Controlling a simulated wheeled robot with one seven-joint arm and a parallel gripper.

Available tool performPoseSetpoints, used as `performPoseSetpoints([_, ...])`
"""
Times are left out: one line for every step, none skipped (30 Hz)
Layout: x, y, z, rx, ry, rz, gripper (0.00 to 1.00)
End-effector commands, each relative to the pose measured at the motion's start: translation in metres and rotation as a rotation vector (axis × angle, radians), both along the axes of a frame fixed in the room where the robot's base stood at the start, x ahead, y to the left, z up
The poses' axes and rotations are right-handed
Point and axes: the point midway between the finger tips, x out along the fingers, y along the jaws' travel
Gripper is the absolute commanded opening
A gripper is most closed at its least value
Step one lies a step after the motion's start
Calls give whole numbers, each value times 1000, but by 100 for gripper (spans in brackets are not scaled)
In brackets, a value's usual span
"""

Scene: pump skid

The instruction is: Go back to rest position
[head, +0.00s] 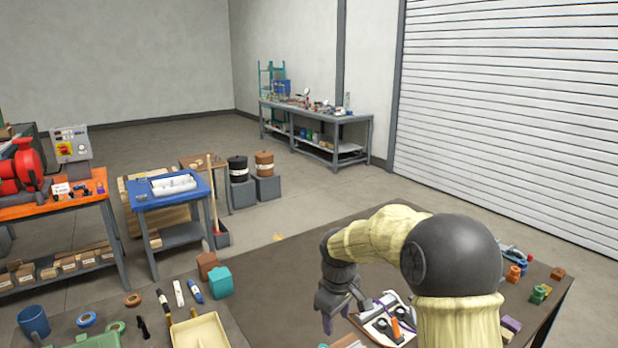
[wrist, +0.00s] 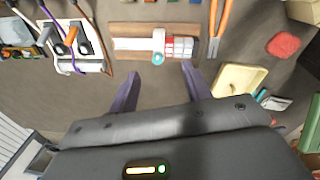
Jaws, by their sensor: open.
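My gripper (head: 342,308) hangs from my bent arm over the brown bench (head: 270,290) in the head view. In the wrist view my gripper (wrist: 160,82) shows two purple-grey fingers spread apart with nothing between them. A wooden board holding a white and red device (wrist: 155,44) lies just beyond the fingertips, apart from them. A white tray with orange and black tools (wrist: 75,45) lies left of it in the wrist view, and the tray also shows beside my gripper in the head view (head: 380,318).
A cream tray (head: 200,331), a teal box (head: 220,282) and a blue cup (head: 33,320) stand on the bench's left part. Small orange and green parts (head: 540,292) lie at its right. A blue table (head: 170,200) and an orange table (head: 50,205) stand beyond. Open floor lies behind the bench.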

Motion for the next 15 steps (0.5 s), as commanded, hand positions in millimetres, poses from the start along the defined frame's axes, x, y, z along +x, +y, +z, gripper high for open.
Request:
performPoseSetpoints([-15,-7,2,1,-9,-48,49])
performPoseSetpoints([-23,-11,3,4,-15,-80,49])
performPoseSetpoints([-33,-16,3,9,-23,-121,49])
performPoseSetpoints([-41,-21,3,12,-30,-154,49])
performPoseSetpoints([-49,-24,3,17,-37,-186,49])
performPoseSetpoints([-60,-30,3,23,-46,-231,49])
performPoseSetpoints([-69,-34,3,27,-52,-265,49])
performPoseSetpoints([-78,-38,3,33,-58,-298,49])
performPoseSetpoints([-89,-44,3,41,-68,-345,49])
performPoseSetpoints([-98,-47,3,46,-76,-380,49])
performPoseSetpoints([-107,-52,2,53,-81,-417,49])
performPoseSetpoints([-120,-57,2,61,-90,-463,49])
performPoseSetpoints([-129,-61,1,68,-98,-502,49])
performPoseSetpoints([-138,-64,1,77,-105,-538,49])
performPoseSetpoints([-151,-69,-1,87,-114,-586,49])
